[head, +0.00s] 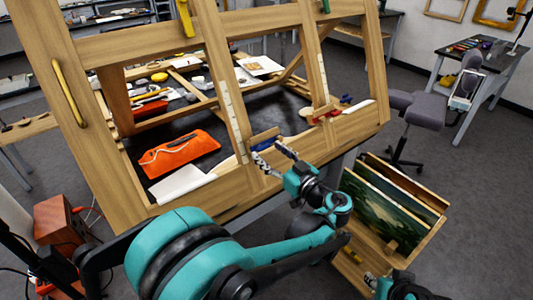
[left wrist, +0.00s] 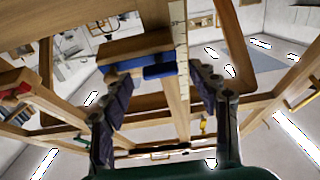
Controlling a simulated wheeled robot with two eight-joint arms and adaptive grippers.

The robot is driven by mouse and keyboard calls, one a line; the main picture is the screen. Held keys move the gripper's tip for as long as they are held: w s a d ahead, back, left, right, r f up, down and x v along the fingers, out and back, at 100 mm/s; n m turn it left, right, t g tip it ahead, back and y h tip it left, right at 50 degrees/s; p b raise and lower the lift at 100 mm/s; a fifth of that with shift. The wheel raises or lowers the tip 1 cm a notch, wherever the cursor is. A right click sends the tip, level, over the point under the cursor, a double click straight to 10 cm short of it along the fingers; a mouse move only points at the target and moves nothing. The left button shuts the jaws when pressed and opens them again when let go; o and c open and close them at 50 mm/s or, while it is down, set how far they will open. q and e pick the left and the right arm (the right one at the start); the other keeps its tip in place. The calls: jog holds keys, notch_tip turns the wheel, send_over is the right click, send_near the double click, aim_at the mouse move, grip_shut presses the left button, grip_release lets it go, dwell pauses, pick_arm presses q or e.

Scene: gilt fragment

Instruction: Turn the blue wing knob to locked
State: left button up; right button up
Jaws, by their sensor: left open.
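The blue wing knob (head: 264,139) sits on the lower part of the wooden easel frame (head: 200,90), at the foot of an upright with a pale scale strip. In the left wrist view the knob (left wrist: 158,71) lies crosswise between my fingers, beyond the tips. My left gripper (head: 273,154) is open just in front of the knob; its fingers (left wrist: 163,82) stand either side of it, with no clear contact. Part of my right arm (head: 400,286) shows at the bottom right of the head view; its gripper's state is unclear.
A red knob (head: 325,115) is on the easel to the right, a yellow one (head: 187,18) and a green one (head: 325,6) above. An orange pouch (head: 180,153) lies on the dark table behind. A wooden crate of pictures (head: 395,215) stands right of my left arm.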

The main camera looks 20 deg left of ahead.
pick_arm(q)
jog(key=shift+x, duration=0.9)
jog(key=c, duration=1.2)
jog(key=shift+o, duration=0.2)
